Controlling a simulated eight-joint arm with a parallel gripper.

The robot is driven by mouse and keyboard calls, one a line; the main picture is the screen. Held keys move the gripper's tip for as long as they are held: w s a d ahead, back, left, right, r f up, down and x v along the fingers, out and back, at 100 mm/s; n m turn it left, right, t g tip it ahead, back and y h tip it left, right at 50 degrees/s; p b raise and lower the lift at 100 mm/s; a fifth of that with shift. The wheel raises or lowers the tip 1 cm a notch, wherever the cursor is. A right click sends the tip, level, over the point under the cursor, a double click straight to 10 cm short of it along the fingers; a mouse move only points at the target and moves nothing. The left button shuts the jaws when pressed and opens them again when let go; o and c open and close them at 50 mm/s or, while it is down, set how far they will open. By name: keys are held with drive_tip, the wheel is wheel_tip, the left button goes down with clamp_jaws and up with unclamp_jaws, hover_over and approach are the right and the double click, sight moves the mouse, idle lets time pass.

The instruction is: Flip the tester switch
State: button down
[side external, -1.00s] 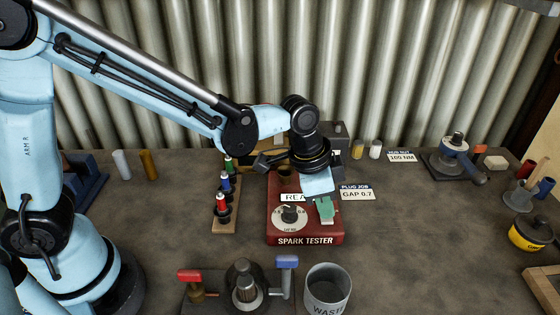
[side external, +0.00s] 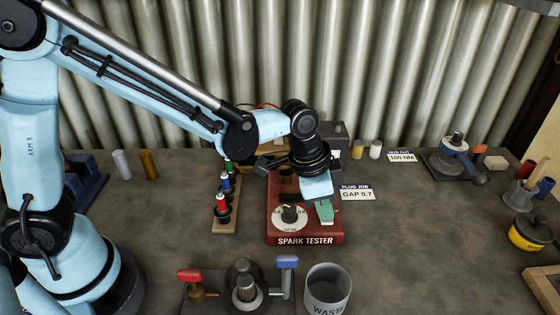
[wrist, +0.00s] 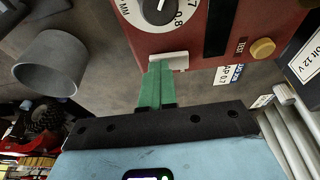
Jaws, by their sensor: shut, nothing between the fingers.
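The red spark tester (side external: 277,225) sits on the bench in the middle of the side view, with a round dial (side external: 289,216) on its top. In the wrist view its red body (wrist: 190,45) fills the upper middle. A pale switch-like paddle (wrist: 168,60) stands at its near edge. My gripper (wrist: 158,70) is shut and empty, its green fingertips right at the paddle; they seem to touch, but I cannot be sure. In the side view the green fingers hide the paddle. The tester's display window (wrist: 217,25) is dark.
A yellow TEST button (wrist: 262,48) is on the tester. Spark plugs stand in a wooden rack (side external: 225,206) to its left. A grey waste bin (side external: 327,290) is in front.

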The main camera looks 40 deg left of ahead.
drive_tip(key=shift+w+a+r, duration=0.2)
drive_tip(key=shift+w+a, duration=0.3)
drive_tip(key=shift+r, duration=0.1)
drive_tip(key=v, duration=1.3)
drive_tip(key=shift+w+d+r, duration=0.25)
drive_tip(key=shift+d+r, duration=0.05)
drive_tip(key=shift+r, duration=0.15)
drive_tip(key=shift+s+d+f, duration=0.1)
drive_tip(key=shift+s+d, duration=0.4)
drive_tip(key=shift+f, duration=0.15)
